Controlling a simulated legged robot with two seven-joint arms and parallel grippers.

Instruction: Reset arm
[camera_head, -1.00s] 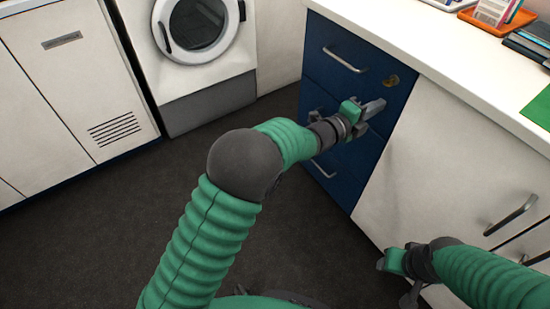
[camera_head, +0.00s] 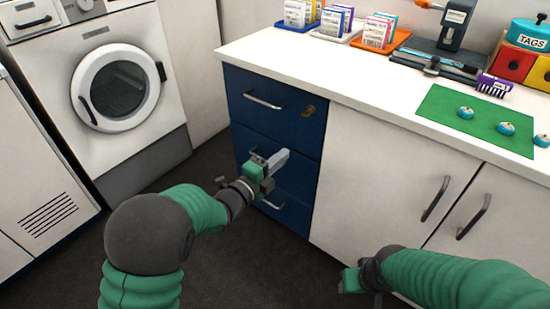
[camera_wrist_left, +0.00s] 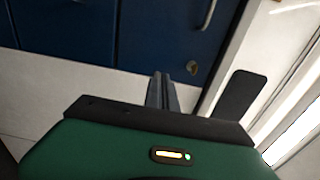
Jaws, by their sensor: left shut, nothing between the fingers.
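My left arm reaches in from the lower left of the head view. Its gripper (camera_head: 279,160) is shut and empty, with its grey fingers in front of the blue drawer unit (camera_head: 265,128). I cannot tell whether the fingertips touch the drawer front. In the left wrist view the closed fingers (camera_wrist_left: 163,92) point towards the blue fronts (camera_wrist_left: 150,35). My right gripper (camera_head: 360,282) shows at the bottom of the head view, in front of the white cabinet (camera_head: 375,170). Its fingers are mostly hidden.
A white countertop (camera_head: 350,88) holds a green mat (camera_head: 470,125) with small round tins, card racks (camera_head: 376,32) and a TAGS container (camera_head: 528,33). A washing machine (camera_head: 118,85) stands at the left. The dark floor between is clear.

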